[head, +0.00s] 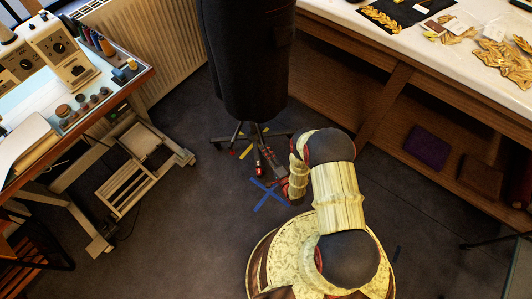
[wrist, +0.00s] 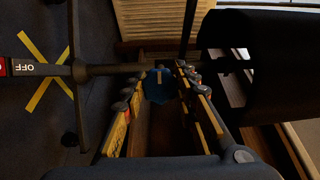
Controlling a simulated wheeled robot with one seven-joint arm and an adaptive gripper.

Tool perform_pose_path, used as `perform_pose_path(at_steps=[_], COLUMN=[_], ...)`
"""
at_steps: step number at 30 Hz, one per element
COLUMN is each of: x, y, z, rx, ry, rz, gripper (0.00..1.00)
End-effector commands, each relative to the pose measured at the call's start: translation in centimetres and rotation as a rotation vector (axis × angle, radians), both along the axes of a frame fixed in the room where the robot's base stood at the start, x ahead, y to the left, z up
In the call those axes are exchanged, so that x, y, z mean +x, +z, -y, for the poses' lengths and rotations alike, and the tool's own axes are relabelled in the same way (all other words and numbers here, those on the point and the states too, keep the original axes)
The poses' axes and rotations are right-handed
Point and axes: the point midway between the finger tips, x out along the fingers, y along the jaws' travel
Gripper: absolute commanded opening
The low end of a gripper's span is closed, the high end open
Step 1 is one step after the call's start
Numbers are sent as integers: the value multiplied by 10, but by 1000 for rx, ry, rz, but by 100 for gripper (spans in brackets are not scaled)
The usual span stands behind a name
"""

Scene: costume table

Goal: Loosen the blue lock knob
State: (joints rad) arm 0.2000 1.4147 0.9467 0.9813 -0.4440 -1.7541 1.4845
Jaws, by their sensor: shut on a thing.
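The blue lock knob (wrist: 158,86) shows in the wrist view between the tips of my gripper (wrist: 155,92), whose yellow-edged fingers are shut on it from both sides. The fingers cover the knob's sides, and I cannot tell how far it is turned. In the head view my gripper (head: 260,157) reaches in low at the stand's legs, under the dark dress form (head: 246,62). I cannot make out the knob there. The form also shows as a black shape in the wrist view (wrist: 275,55).
Wheeled stand legs (head: 226,139) spread around my gripper. Blue tape (head: 267,195) crosses the floor nearby. A sewing-machine table (head: 110,103) stands left, a radiator (head: 155,50) behind. A wooden worktable (head: 400,66) with gold trims stands right. The floor at left front is open.

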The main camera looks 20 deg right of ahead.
Motion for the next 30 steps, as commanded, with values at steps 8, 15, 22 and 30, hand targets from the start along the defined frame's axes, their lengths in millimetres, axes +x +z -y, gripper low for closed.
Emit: perform_pose_path(at_steps=[8,15,22,30], x=[-2,-2,-2,-3], y=[-1,-1,0,0], z=[0,0,0,0], rx=[0,-22,-125,-353], ry=[-1,-1,-1,1], rz=[-3,-4,-6,-11], gripper=[3,3,3,3])
